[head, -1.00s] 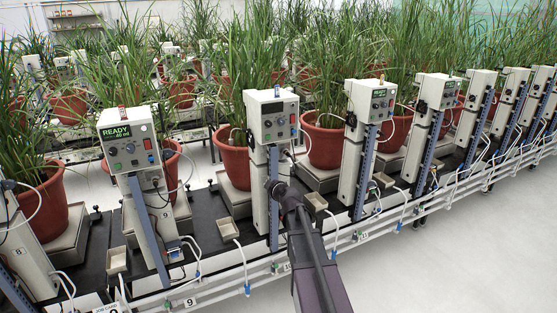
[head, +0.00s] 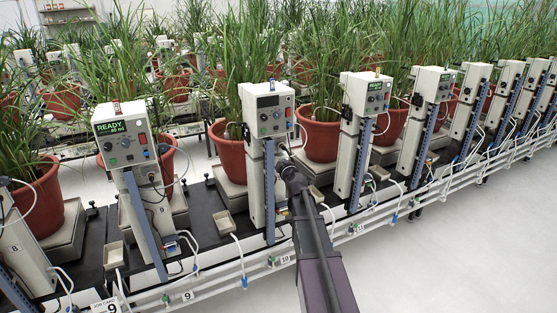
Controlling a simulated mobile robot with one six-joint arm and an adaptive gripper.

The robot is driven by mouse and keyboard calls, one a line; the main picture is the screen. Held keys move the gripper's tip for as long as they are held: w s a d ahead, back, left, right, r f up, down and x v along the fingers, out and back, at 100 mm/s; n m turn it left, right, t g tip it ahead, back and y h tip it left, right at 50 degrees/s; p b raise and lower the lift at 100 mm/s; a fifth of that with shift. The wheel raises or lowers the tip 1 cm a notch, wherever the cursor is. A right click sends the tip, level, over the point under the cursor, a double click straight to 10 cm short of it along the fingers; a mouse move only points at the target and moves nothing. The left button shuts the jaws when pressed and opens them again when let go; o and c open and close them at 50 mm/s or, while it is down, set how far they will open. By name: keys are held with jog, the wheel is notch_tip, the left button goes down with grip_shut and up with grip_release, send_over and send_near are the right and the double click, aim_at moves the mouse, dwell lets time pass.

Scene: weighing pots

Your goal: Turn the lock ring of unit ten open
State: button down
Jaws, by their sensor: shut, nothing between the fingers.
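Unit ten is the pale column with a grey control box (head: 268,108) above the "10" label (head: 285,259). Its display is dark. A blue toothed rail (head: 269,190) runs down its front. My gripper (head: 284,164) is at the upper right side of this column, below the box. It is small and dark, and its fingers are mostly hidden by my own wrist, so I cannot tell whether it touches the column. It is shut and empty. I cannot make out the lock ring; it is too small or hidden behind my wrist.
Unit nine (head: 121,132), left, shows a green READY display. Another unit (head: 364,93) stands close on the right. A red pot (head: 228,148) with tall grass is behind unit ten. White pipes (head: 232,281) and hoses run along the front; the floor (head: 450,250) at right is clear.

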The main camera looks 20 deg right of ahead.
aim_at(281, 153)
jog(key=shift+b+x, duration=0.5)
jog(key=shift+x, duration=4.25)
jog(key=shift+d+f+b, duration=0.7)
jog(key=shift+f+b, duration=0.15)
jog(key=shift+b, duration=0.05)
jog(key=shift+d+f, duration=0.2)
jog(key=shift+d, duration=0.65)
